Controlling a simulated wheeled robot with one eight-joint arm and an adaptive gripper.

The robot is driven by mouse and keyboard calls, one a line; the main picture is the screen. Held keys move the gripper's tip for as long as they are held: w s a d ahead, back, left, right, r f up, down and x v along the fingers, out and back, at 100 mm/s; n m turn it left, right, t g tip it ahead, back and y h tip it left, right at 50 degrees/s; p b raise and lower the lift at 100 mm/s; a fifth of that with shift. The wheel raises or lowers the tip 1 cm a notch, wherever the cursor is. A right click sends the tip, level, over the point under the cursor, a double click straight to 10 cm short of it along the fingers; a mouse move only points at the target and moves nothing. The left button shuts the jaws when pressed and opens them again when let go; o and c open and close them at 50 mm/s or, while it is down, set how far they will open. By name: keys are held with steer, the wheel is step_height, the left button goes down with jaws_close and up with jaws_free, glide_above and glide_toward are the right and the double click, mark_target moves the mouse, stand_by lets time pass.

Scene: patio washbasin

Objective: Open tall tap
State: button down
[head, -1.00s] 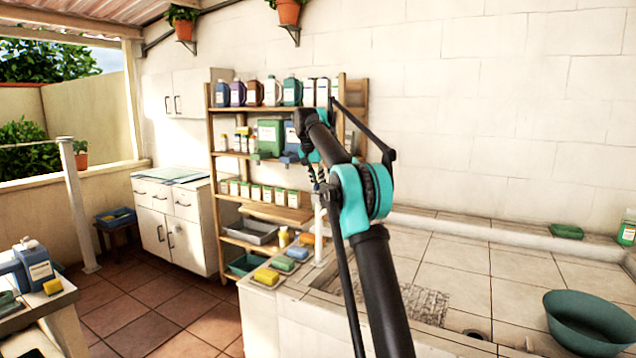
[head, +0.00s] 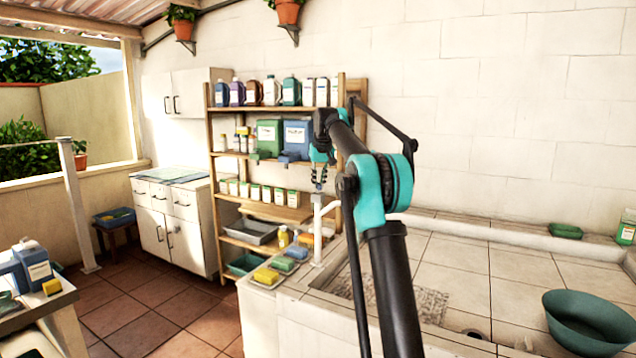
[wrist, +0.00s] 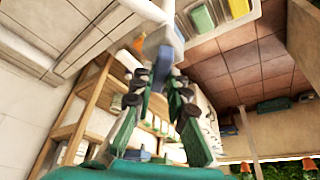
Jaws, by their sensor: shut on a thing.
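The tall tap (head: 317,232) is a white upright pipe with a spout bending to the right, at the left end of the tiled basin. In the wrist view its white body (wrist: 161,38) is upside down at the top. A small blue-grey handle (wrist: 163,62) sits on the tap's end. My gripper (head: 318,183) is above the tap, pointing down, with its fingers around the handle. In the wrist view my gripper (wrist: 163,82) is shut on this handle. The fingers partly hide the handle, so how far it is turned cannot be told.
A wooden shelf (head: 228,109) with bottles and boxes stands behind the tap. Sponges, including a yellow one (head: 266,276), lie on the ledge left of it. A green bowl (head: 590,322) stands in the basin at right. The space above the basin is largely free.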

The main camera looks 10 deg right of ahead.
steer(key=n+y, duration=0.1)
steer(key=n, duration=0.3)
steer(key=shift+d+n+g+y, duration=0.15)
steer(key=shift+n+g+y, duration=0.15)
steer(key=shift+y, duration=0.1)
steer(key=shift+w+n+g+y, duration=0.1)
steer(key=shift+n+g+y, duration=0.2)
steer(key=shift+n, duration=0.85)
steer(key=shift+w+n+g+y, duration=0.1)
steer(key=shift+n+g+y, duration=0.2)
steer(key=shift+n, duration=0.85)
steer(key=shift+s, duration=0.1)
steer(key=c, duration=1.5)
jaws_free()
steer(key=shift+d+r, duration=0.1)
steer(key=s+d+r, duration=0.4)
steer(key=s+d, duration=0.4)
steer(key=d, duration=0.3)
steer(key=shift+d+r, duration=0.15)
steer(key=shift+r, duration=0.05)
